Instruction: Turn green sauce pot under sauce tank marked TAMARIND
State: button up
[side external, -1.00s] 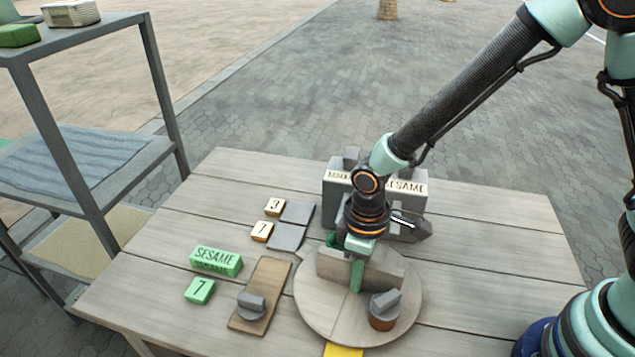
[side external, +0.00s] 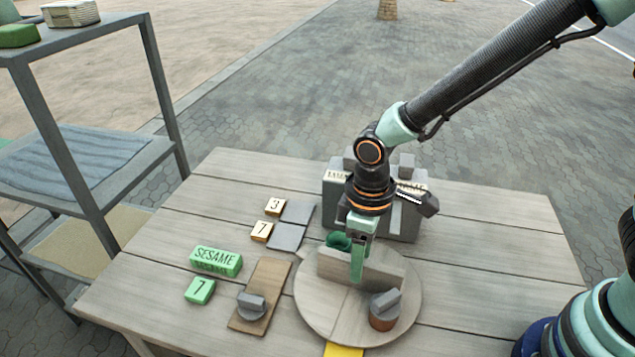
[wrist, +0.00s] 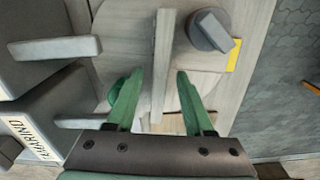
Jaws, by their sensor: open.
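A round wooden turntable (side external: 310,310) bears an upright divider board (side external: 385,272). The green pot (side external: 338,240) is behind the board, beside the grey tank block (side external: 405,222), largely hidden. It also shows in the wrist view (wrist: 118,86), partly behind a finger. The block has a left label (side external: 337,175), partly covered, and a right SESAME label (side external: 412,186). My gripper (side external: 357,270) is open over the board. Its fingers (wrist: 154,84) stand on either side of the board, with visible gaps.
A brown pot with a grey lid (side external: 384,308) stands on the turntable's front side. On the table's left are a grey knob on a wooden strip (side external: 251,305), a green SESAME block (side external: 216,261), a green 7 block (side external: 199,291) and small number tiles 3 and 7 (side external: 275,207).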

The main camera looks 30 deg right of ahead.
notch_tip(320, 180, up, 8)
jog(key=shift+f, duration=0.25)
jog(key=shift+d+r, duration=0.1)
jog(key=shift+r, duration=0.1)
jog(key=s+d+r+m+t, duration=0.1)
jog(key=d+r+m+t, duration=0.1)
jog(key=d+r, duration=0.3)
jog(key=s+d+r+m+t, duration=0.2)
jog(key=d+r+m, duration=0.3)
jog(key=d, duration=0.8)
jog(key=shift+r+m+t, duration=0.15)
jog(key=shift+m+t, duration=0.15)
jog(key=shift+t, duration=0.5)
